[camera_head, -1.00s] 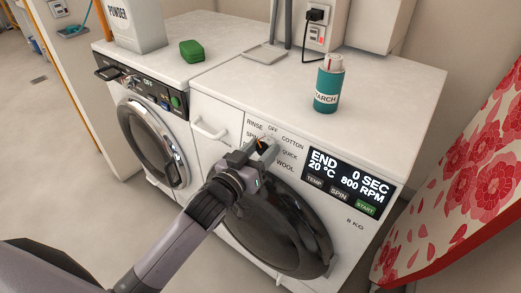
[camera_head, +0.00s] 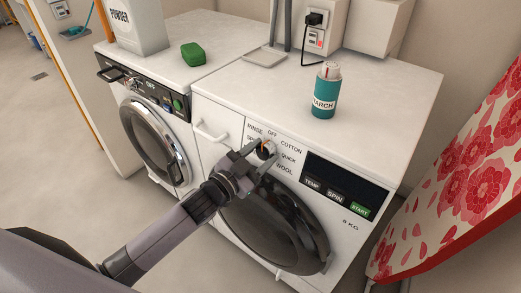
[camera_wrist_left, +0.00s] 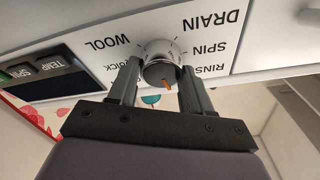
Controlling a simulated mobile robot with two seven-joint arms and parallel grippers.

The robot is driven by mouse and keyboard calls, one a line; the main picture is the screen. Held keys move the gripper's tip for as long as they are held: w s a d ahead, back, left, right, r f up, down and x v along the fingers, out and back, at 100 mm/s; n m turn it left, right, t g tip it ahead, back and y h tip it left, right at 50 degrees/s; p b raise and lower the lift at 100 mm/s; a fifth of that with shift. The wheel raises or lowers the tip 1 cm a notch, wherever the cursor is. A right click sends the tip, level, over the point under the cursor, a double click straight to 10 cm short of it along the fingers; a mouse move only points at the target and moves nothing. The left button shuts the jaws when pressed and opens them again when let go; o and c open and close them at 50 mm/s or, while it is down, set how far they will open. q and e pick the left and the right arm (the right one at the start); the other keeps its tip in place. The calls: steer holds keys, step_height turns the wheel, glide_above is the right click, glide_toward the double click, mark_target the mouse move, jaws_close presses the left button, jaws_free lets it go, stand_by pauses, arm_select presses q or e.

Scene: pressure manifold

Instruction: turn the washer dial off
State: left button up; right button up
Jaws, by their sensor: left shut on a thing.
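The washer dial (camera_head: 268,148) is a round, pale knob with an orange mark, on the front panel of the right-hand washer (camera_head: 318,218). Labels OFF, COTTON, QUICK, WOOL and RINSE show around it. The orange mark is on the dial's upper side, toward OFF. My left gripper (camera_head: 262,155) has its fingers on both sides of the dial and is shut on it. In the left wrist view the dial (camera_wrist_left: 157,52) sits between the fingertips (camera_wrist_left: 159,72), its orange mark at the lower side. The washer display (camera_head: 345,178) is dark. My right gripper is not in view.
A green starch can (camera_head: 325,92) stands on the right-hand washer. A green block (camera_head: 193,54) and a powder box (camera_head: 136,25) stand on the left machine. A floral ironing board (camera_head: 450,205) leans close at the right. The washer's glass door (camera_head: 275,230) is below the dial.

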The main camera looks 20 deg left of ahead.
arm_select(q)
steer(key=shift+m+p, duration=0.3)
steer(key=shift+m, duration=0.7)
steer(key=shift+m+g+h, duration=0.3)
steer(key=o, duration=1)
steer(key=shift+o, duration=0.2)
steer(key=shift+s+a, duration=0.1)
steer(key=v, duration=0.7)
steer(key=shift+p, duration=0.3)
